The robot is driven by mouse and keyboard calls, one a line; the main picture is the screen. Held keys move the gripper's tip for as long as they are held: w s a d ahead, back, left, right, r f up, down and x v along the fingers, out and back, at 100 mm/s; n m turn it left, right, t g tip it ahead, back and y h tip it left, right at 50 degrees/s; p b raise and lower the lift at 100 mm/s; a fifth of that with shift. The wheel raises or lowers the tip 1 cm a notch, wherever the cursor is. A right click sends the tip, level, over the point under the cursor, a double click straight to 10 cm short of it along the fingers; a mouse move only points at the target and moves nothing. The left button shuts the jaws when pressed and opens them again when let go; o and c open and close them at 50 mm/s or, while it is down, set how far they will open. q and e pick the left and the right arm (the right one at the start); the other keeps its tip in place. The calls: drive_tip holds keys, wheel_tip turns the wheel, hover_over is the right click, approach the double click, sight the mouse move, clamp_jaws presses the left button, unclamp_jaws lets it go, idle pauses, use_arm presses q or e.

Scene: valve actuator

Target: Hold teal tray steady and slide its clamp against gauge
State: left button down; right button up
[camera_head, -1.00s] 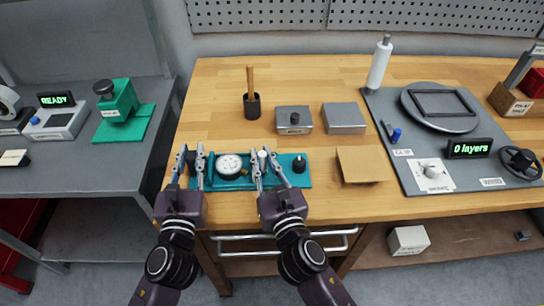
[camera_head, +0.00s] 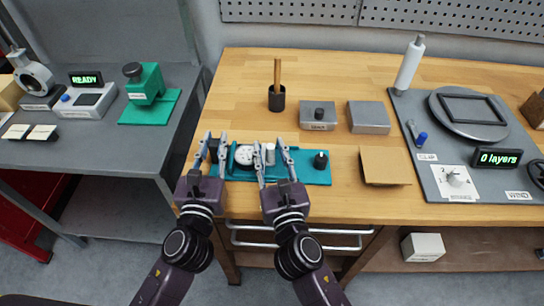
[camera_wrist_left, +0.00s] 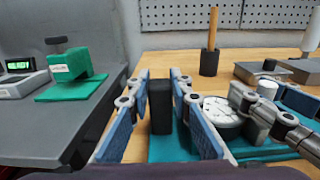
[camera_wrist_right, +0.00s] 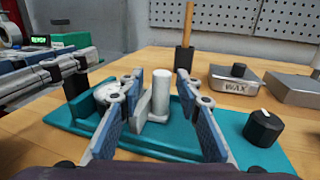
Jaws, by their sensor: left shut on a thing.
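The teal tray (camera_head: 314,174) lies near the table's front edge. Its round white gauge (camera_head: 244,153) sits toward the left, also visible in the right wrist view (camera_wrist_right: 108,93). The clamp's pale upright plate (camera_wrist_right: 140,112) and white post (camera_wrist_right: 160,94) stand just right of the gauge; whether they touch it is unclear. A black knob (camera_head: 321,160) is at the tray's right end. My left gripper (camera_head: 214,148) is shut on a dark upright block (camera_wrist_left: 160,106) at the tray's left end. My right gripper (camera_head: 270,156) is open, its fingers on either side of the white post.
Behind the tray are a black cup with a wooden stick (camera_head: 277,98), a wax box (camera_head: 318,115) and a grey box (camera_head: 369,117). A brown square (camera_head: 386,165) lies to the right, near the grey winding board (camera_head: 440,140). A green press (camera_head: 148,85) stands on the left bench.

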use_arm(q)
drive_tip(key=shift+r, duration=0.1)
use_arm(e)
drive_tip(key=v, duration=1.2)
use_arm(q)
drive_tip(key=c, duration=1.7)
unclamp_jaws()
